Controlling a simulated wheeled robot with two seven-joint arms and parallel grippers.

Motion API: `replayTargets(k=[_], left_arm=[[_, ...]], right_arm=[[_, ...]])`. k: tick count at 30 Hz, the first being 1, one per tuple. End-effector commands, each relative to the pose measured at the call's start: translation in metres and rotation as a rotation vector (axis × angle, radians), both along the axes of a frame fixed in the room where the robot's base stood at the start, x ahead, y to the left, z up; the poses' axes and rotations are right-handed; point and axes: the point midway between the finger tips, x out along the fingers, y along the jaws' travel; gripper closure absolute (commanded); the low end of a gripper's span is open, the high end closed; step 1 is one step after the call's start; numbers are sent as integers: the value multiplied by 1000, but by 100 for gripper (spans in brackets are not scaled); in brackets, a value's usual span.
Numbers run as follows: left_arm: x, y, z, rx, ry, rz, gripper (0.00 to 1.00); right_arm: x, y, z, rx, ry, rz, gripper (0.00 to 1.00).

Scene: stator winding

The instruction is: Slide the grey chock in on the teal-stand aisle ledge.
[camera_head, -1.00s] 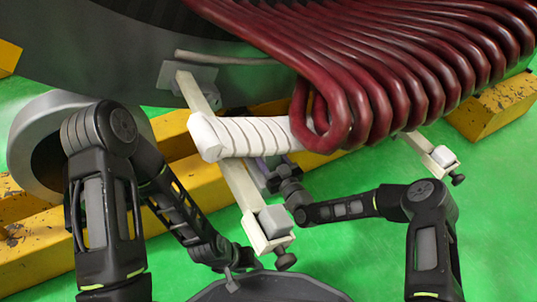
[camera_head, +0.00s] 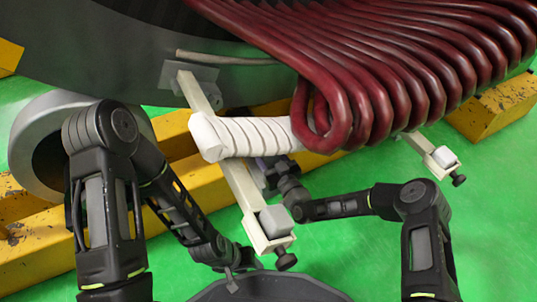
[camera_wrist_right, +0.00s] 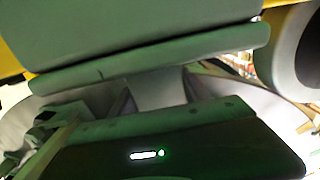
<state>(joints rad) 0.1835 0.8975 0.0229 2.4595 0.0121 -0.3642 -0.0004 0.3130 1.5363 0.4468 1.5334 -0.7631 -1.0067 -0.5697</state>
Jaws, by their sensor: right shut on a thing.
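My right gripper (camera_head: 268,168) reaches in behind the cream support arm, under the white-wrapped bar; its fingertips are mostly hidden in the head view. In the right wrist view a pale grey piece (camera_wrist_right: 157,90) shows beyond the gripper body; it looks like the grey chock, held in the jaws. A long greenish-grey ledge-like bar (camera_wrist_right: 150,58) runs close above it. I cannot tell whether the piece touches it. No clearly teal stand shows. My left gripper (camera_head: 232,281) hangs low near the bottom centre, small and dark, away from the coil; its jaws cannot be made out.
Dark red coils (camera_head: 400,75) overhang from the upper right. The white-wrapped bar (camera_head: 245,136) crosses a cream support arm (camera_head: 240,190) with a grey end block (camera_head: 276,220). Yellow beams (camera_head: 60,245) lie at left. Green floor (camera_head: 370,260) is open at lower right.

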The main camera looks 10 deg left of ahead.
Motion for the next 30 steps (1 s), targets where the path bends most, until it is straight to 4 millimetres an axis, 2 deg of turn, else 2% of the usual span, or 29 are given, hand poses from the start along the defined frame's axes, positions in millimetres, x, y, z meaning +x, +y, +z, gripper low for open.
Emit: replayTargets(k=[30], left_arm=[[0,0,0,0,0,0,62]], right_arm=[[33,22,2,2,-3,0,94]])
